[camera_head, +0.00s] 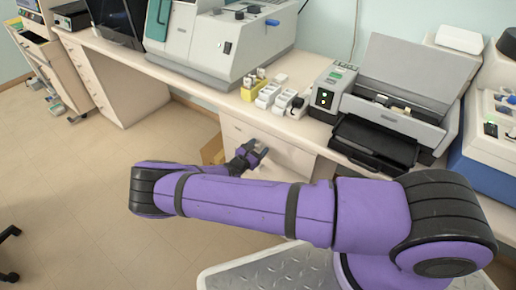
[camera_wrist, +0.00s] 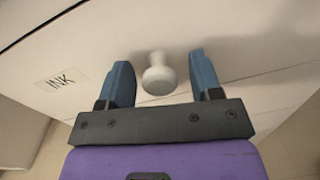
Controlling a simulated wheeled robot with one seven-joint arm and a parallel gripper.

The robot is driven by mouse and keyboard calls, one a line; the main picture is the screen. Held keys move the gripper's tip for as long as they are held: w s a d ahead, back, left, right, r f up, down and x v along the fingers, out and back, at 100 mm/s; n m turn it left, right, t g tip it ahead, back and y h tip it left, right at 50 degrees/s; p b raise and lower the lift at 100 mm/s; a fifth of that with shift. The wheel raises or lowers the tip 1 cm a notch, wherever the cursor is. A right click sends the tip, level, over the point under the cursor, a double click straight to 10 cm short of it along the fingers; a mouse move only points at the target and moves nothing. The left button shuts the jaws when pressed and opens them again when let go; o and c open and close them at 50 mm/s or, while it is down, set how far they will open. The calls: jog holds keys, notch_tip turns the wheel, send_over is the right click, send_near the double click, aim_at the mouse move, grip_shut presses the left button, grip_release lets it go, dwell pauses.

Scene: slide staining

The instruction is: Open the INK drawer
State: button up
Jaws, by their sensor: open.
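The INK drawer (camera_wrist: 100,62) shows in the wrist view as a pale front with an "INK" label (camera_wrist: 61,79) at the left. Its round white knob (camera_wrist: 158,75) stands out between the two blue fingers of my gripper (camera_wrist: 159,80). The fingers are open, one on each side of the knob, with a gap on both sides. In the head view my gripper (camera_head: 250,155) is at the white drawer front (camera_head: 240,130) under the bench. My arm hides much of the lower drawer fronts there, and the knob cannot be made out. The drawer looks shut.
The bench top (camera_head: 205,88) above holds a large grey machine (camera_head: 220,45), small white bottles and trays (camera_head: 280,97), and a grey printer-like device (camera_head: 385,110). A brown box (camera_head: 212,150) is beside the drawers on the floor side. Open floor (camera_head: 75,180) lies to the left.

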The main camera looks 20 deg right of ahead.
jog(key=shift+c, duration=0.2)
grip_shut()
jog(key=s+d+v, duration=0.1)
jog(key=v, duration=3.2)
jog(key=shift+s+a, duration=0.4)
jog(key=shift+s, duration=0.05)
jog(key=shift+f, duration=0.1)
jog(key=shift+o, duration=0.2)
grip_release()
jog(key=v, duration=1)
jog(key=shift+s+a, duration=0.2)
jog(key=shift+a, duration=0.1)
